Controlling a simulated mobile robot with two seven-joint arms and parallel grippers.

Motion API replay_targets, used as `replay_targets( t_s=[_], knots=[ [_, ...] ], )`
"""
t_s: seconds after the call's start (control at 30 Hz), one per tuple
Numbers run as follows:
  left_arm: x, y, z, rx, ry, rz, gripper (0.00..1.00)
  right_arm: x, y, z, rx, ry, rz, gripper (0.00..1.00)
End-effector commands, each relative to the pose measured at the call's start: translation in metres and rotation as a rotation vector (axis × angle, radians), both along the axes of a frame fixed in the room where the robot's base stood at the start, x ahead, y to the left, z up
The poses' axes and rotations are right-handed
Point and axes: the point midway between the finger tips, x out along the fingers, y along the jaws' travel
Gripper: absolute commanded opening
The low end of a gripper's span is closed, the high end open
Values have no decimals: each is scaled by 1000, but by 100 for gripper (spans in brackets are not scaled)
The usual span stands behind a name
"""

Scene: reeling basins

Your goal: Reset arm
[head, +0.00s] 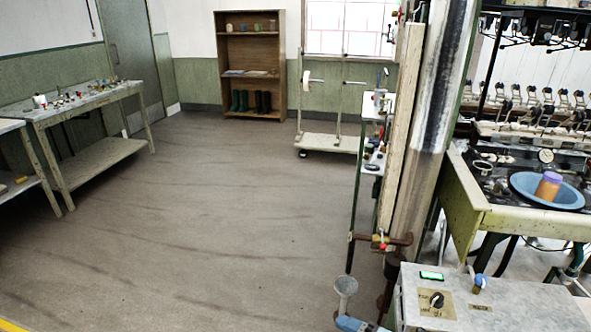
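Neither of my arms nor either of my grippers shows in the head view. The task names no object apart from the arm. On the right, a reeling bench (520,219) holds a blue basin (572,196) with an orange-brown jar with a purple lid (548,186) in it. What my grippers hold, if anything, cannot be seen.
A grey control box (510,305) with a knob and green light stands at bottom right, beside a vertical metal column (432,130). A worktable (90,100) is on the left; a wooden shelf (249,50) and white trolley (327,143) stand behind. The middle floor is clear.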

Motion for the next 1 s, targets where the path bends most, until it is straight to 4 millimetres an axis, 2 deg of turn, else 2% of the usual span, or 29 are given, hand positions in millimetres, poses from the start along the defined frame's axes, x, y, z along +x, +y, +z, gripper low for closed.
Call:
replay_targets(
  t_s=[0.03,0.1,0.23,0.43,0.67,0.7,0.73,1.0],
  knots=[
    [0,0,0,0,0,0,43,-10,0,2,120,73,-97,61],
    [0,0,0,-1,0,1,43,-18,-10,2,262,184,-249,61],
    [0,-1,1,-2,0,1,43,-41,-38,-19,459,435,-521,61],
    [1,-1,2,-4,-3,2,43,-90,-71,-64,603,792,-801,61],
    [1,-1,3,-6,-5,3,43,-157,-87,-103,681,1146,-975,61],
    [1,-1,8,-6,-5,3,43,-166,-88,-102,688,1189,-989,61],
    [1,-1,21,-4,-3,2,43,-162,-88,-87,683,1173,-983,61],
    [0,1,74,8,-18,0,43,-163,-91,-39,671,1154,-983,61]
  ],
)
